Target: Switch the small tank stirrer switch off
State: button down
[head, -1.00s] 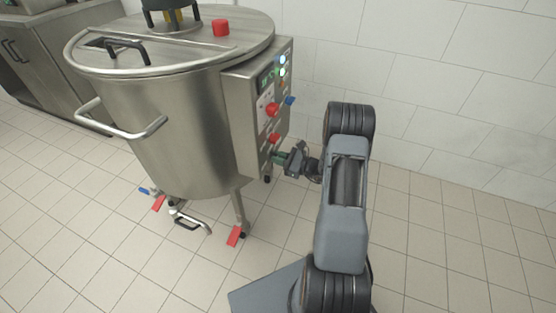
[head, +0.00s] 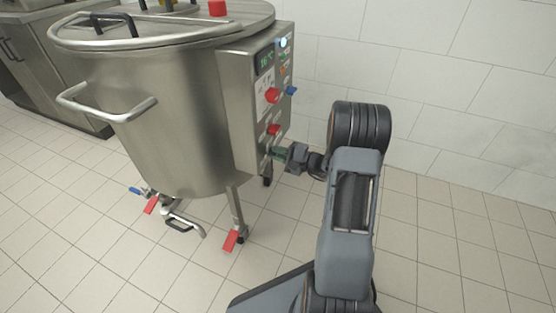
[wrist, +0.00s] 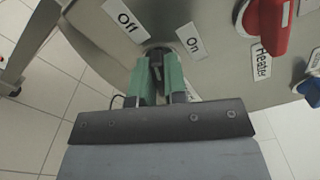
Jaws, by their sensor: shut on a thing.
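The small tank (head: 180,110) is a steel vessel with a control box (head: 238,110) on its right side. My gripper (head: 279,153) is at the lower part of the control panel. In the wrist view, its two green fingers (wrist: 158,75) are shut on a dark switch knob (wrist: 155,60), one finger on each side. An "Off" label (wrist: 127,20) is at the knob's upper left and an "On" label (wrist: 190,41) at its upper right. The fingers hide much of the knob, and I cannot tell which label it points to.
A red knob (wrist: 268,25) with a "Heater" label (wrist: 262,60) and a blue knob (wrist: 308,90) are to the right in the wrist view. A red knob (head: 273,129) sits above my gripper. The tiled floor (head: 440,240) at right is clear.

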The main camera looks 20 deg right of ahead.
jog(key=shift+f+n+b, duration=0.15)
jog(key=shift+n+b, duration=1.2)
jog(key=shift+n, duration=0.95)
jog(key=c, duration=1.2)
grip_release()
jog(key=shift+o, duration=0.2)
jog(key=p+v, duration=0.4)
jog(key=v, duration=1)
jog(key=shift+a, duration=0.1)
